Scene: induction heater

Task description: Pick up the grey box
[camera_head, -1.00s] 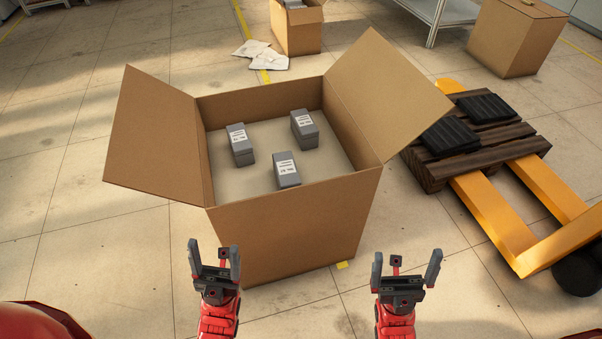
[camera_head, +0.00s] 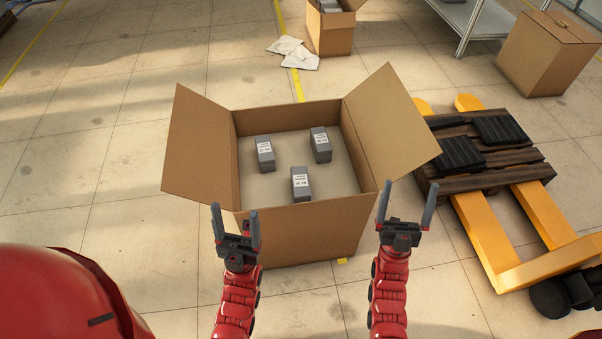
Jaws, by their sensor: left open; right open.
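Three small grey boxes with white labels stand apart inside an open cardboard box (camera_head: 315,232). One grey box (camera_head: 265,153) is at the back left, one (camera_head: 320,145) at the back right, and one (camera_head: 300,184) nearest to me in the middle. My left gripper (camera_head: 235,228) is open and empty by the cardboard box's front left corner. My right gripper (camera_head: 405,210) is open and empty by its front right side, under the right flap. Both grippers are outside the cardboard box.
A yellow pallet jack (camera_head: 505,240) with a wooden pallet (camera_head: 500,182) stands at the right, black pads on the pallet. Another open carton (camera_head: 331,38) and white sheets (camera_head: 292,52) are behind. A closed carton (camera_head: 545,55) and a metal rack (camera_head: 480,18) are at the back right. Floor at the left is clear.

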